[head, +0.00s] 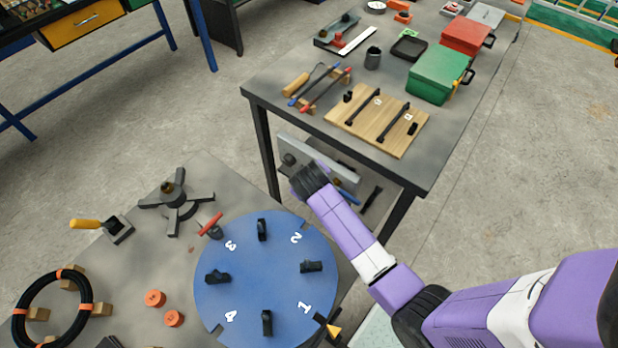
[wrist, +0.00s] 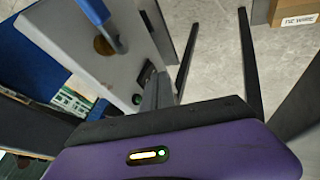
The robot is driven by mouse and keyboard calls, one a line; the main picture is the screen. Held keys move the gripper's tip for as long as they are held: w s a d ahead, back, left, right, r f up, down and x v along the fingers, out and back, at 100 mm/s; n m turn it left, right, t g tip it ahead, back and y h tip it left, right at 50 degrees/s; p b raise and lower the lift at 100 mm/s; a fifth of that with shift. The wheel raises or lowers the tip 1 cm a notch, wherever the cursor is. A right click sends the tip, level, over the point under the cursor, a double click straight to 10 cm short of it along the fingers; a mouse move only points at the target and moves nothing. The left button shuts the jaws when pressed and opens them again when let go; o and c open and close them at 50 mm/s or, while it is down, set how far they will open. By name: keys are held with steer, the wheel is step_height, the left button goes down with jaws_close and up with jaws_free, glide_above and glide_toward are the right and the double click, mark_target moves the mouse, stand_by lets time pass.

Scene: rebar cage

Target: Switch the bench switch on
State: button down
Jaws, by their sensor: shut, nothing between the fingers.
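A grey panel (head: 335,160) hangs below the edge of the far bench. It also shows in the wrist view (wrist: 75,45), with a blue lever (wrist: 100,14) and a round brownish disc on its face. A small black switch-like fitting (wrist: 147,75) sits at the panel's right edge, with a small green light (wrist: 137,99) below it. My gripper (head: 304,170) is at the panel's lower left in the head view, its tips partly hidden by the wrist. In the wrist view its fingers (wrist: 158,88) are shut, empty and close beside the black fitting; contact cannot be told.
The far bench (head: 270,80) carries a wooden board (head: 362,128), a green box (head: 440,75) and tools. The near table holds a blue numbered disc (head: 255,290) with black knobs and a cable coil (head: 50,310).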

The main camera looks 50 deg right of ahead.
steer(key=x, duration=0.3)
steer(key=shift+w+d+f, duration=0.1)
steer(key=shift+d+f, duration=0.05)
steer(key=shift+f, duration=0.05)
steer(key=shift+d+f, duration=0.1)
steer(key=shift+d, duration=0.15)
stand_by(0.4)
steer(key=shift+r+p, duration=0.8)
steer(key=shift+r, duration=0.1)
